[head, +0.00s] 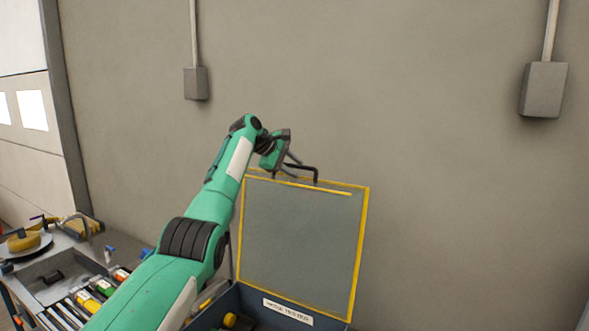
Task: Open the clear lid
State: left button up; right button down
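The clear lid (300,240) is a see-through panel with a yellow frame. It stands raised, close to upright, at the back of a dark box (325,322) at the bottom of the head view. My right gripper is not in view.
The box has a white label (288,311) and a yellow round part (230,320) inside. On the left, a bench (45,290) holds a yellow ring-shaped thing (24,241) and several coloured items. A grey wall (430,130) stands behind, with two wall boxes.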

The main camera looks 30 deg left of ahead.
pick_arm(q)
jog(key=b+v, duration=0.5)
jog(key=v, duration=0.6)
jog(key=shift+s+a+r, duration=0.15)
jog(key=shift+s+r, duration=0.05)
jog(key=shift+s, duration=0.1)
jog(key=shift+b+v, duration=0.3)
jog(key=shift+v, duration=0.5)
jog(key=shift+w, duration=0.1)
